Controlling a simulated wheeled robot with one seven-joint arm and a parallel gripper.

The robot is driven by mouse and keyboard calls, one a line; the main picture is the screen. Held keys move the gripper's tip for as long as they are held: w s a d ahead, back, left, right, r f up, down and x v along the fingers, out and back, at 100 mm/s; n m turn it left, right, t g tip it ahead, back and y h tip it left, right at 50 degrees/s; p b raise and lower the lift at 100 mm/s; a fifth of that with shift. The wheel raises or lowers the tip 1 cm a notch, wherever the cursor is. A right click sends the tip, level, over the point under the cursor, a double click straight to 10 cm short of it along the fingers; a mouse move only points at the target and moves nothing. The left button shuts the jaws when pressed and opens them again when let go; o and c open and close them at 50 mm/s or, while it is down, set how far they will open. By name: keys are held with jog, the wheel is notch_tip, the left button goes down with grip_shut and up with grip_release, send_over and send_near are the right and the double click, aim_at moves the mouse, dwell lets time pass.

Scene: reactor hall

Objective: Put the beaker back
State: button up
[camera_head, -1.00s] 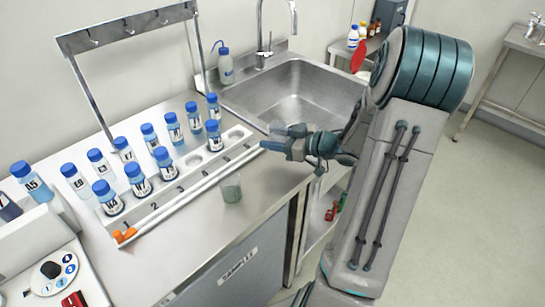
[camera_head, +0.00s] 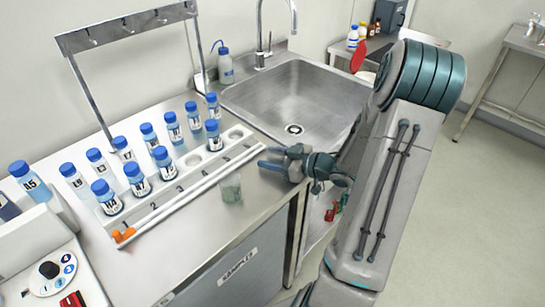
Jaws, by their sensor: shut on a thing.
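My gripper (camera_head: 268,158) is low over the steel counter near its front edge, between the sink and the bottle rack. It is shut on what seems to be the clear glass beaker, which is very hard to make out between the fingers. A second clear glass vessel (camera_head: 231,189) with a grey-green content stands upright on the counter, in front of the rack and left of my gripper, apart from it. I cannot tell whether the held glass touches the counter.
A white numbered rack (camera_head: 190,180) holds several blue-capped bottles, with an empty hole at its right end. The sink (camera_head: 290,100) lies behind my gripper. A wash bottle (camera_head: 225,65) stands beside the faucet. A control box (camera_head: 50,270) is at front left.

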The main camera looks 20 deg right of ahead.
jog(key=o, duration=1)
jog(key=shift+r, duration=0.15)
jog(key=v, duration=1.2)
